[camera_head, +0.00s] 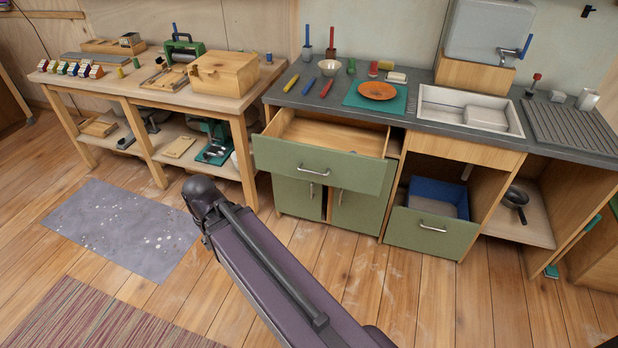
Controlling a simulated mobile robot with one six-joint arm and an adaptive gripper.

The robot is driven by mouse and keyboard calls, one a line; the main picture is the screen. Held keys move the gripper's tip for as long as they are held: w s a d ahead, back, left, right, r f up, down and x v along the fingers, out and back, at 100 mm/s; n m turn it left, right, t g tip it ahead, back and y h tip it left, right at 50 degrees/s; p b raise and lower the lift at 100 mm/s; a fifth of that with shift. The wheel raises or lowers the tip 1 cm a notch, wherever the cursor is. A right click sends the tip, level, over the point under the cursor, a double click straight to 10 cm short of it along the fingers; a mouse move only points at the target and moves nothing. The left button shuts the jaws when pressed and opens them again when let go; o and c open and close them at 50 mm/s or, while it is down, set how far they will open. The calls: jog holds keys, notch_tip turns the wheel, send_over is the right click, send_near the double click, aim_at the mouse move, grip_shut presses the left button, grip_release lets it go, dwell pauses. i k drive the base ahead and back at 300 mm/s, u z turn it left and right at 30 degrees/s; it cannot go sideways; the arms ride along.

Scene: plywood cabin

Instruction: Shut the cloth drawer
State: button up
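A wide green-fronted drawer (318,170) stands pulled out under the left part of the grey counter. Its wooden inside shows and looks mostly bare; I see no cloth in it. A silver bar handle (314,170) is on its front. Lower right, a second green front (431,231) with a handle stands before a blue bin (438,196) under the sink. The frame does not show which one is named for cloth. My arm link crosses the lower middle, in front of and below the wide drawer; my gripper is not in view.
Green cabinet doors (357,212) are below the wide drawer. The counter (336,97) holds an orange plate (377,90), several tools and a sink (468,112). A workbench (160,93) stands left. A grey mat (120,232) and striped rug (95,318) lie on the floor.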

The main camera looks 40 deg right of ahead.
aim_at(309, 145)
jog(key=k, duration=0.45)
jog(key=z, duration=1.05)
jog(key=i, duration=1.05)
jog(key=u, duration=0.5)
